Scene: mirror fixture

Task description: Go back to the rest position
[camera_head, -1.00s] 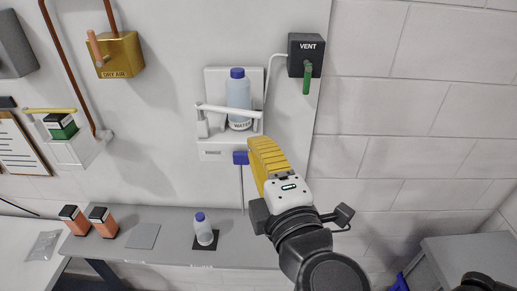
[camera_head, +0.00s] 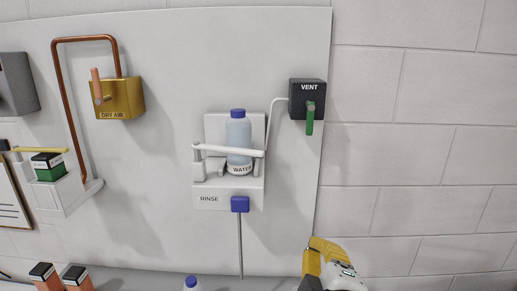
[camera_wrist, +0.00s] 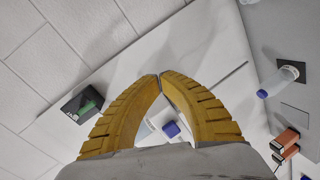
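My gripper (camera_head: 318,247) is low at the right of centre in the head view, in front of the wall and right of the panel's lower edge. In the wrist view its two yellow fingers (camera_wrist: 160,76) meet at the tips, with nothing seen between them. The water bottle (camera_head: 238,134) with a blue cap stands in a white holder behind a white bar (camera_head: 228,150). The blue rinse knob (camera_head: 240,204) is below it, apart from my gripper. The knob also shows past the fingers in the wrist view (camera_wrist: 171,129).
The black vent box (camera_head: 305,93) with a green lever is at the upper right of the panel. A brass dry air box (camera_head: 118,98) is at the left. A second bottle (camera_wrist: 279,80) stands on the shelf below. The wall at the right is bare.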

